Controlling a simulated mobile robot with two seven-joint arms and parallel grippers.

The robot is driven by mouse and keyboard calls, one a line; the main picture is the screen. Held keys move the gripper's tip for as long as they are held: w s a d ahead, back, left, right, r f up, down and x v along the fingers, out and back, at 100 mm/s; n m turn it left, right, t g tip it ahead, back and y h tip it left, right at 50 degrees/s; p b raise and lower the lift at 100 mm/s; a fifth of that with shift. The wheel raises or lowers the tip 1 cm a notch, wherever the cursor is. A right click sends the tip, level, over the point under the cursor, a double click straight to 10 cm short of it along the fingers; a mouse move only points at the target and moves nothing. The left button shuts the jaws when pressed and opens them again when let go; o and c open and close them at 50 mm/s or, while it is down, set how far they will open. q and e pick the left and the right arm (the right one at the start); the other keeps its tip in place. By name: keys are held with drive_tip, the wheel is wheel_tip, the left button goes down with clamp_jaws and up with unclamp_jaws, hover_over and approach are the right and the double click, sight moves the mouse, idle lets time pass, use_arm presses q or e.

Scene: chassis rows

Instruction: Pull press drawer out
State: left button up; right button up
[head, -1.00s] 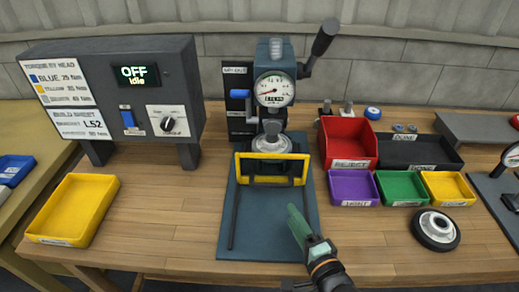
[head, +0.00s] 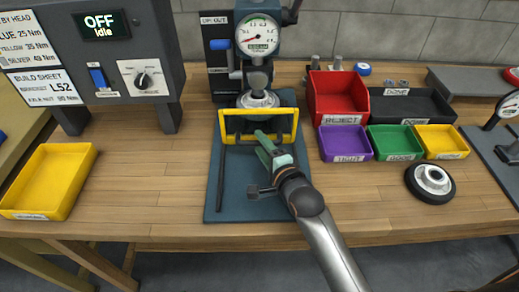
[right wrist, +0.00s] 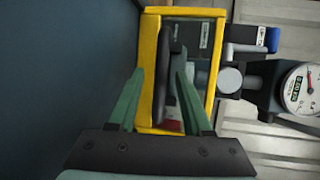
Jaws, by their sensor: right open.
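The press (head: 258,73) stands at the back of the table with a dial gauge on top. Its drawer shows as a yellow frame (head: 288,114) with a dark handle bar (head: 240,142) across its front, above a blue base plate (head: 232,190). My right gripper (head: 262,138) is at the front of the yellow frame, with its green fingers at the bar. In the right wrist view the open fingers (right wrist: 158,70) point at the yellow frame (right wrist: 150,60), and the dark bar (right wrist: 168,85) lies between them, nearer the right finger. My left gripper is not in view.
A control box (head: 115,60) reading OFF, Idle and a yellow tray (head: 75,180) are at the left. Red (head: 338,95), purple (head: 345,145), green (head: 397,142) and yellow (head: 441,141) bins stand right of the press. A black wheel (head: 430,182) lies in front of them.

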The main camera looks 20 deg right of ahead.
drive_tip(key=shift+w+a+f, duration=0.1)
drive_tip(key=shift+w, duration=0.55)
clamp_jaws()
idle(1.1)
